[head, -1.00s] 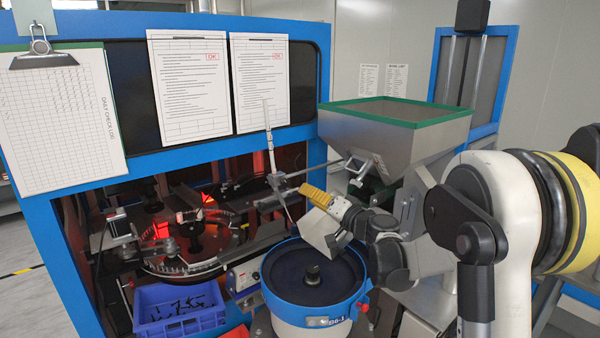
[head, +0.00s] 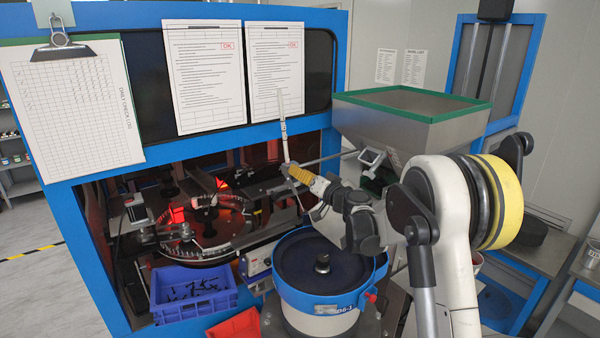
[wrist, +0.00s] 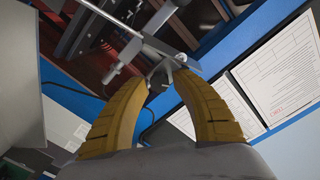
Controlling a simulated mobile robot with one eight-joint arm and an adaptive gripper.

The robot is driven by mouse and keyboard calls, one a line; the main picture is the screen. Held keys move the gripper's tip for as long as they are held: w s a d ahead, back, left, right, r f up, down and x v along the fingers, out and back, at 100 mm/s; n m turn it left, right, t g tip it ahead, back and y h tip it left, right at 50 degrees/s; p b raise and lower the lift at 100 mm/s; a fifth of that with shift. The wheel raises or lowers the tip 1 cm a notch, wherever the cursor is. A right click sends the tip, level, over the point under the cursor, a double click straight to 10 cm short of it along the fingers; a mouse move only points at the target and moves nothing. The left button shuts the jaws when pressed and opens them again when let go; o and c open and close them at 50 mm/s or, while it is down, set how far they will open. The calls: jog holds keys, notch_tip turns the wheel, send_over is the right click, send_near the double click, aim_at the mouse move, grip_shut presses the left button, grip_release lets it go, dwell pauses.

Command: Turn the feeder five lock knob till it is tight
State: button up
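My gripper (head: 291,168), with yellow ribbed fingers, is at the metal bracket and rod (head: 334,159) above the blue-rimmed bowl feeder. In the wrist view its fingertips (wrist: 161,74) lie on either side of a small grey knob-like part (wrist: 159,77) under the metal bracket (wrist: 150,48). The fingers are a short gap apart; whether they touch the part is unclear. I cannot confirm that this is the feeder five lock knob, as no number on it is readable. In the head view the fingers hide the part.
The bowl feeder (head: 296,293) stands below my arm, with a steel hopper (head: 388,132) behind it. A blue bin of dark screws (head: 168,310) and a red bin (head: 235,327) are at front left. Papers hang on the blue frame (head: 160,160). A glass turntable (head: 215,250) is inside.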

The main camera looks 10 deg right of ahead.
grip_shut()
jog(key=shift+m+b, duration=0.3)
jog(key=shift+f+m+b, duration=0.15)
jog(key=shift+m+b, duration=3.85)
jog(key=shift+m, duration=3.3)
grip_release()
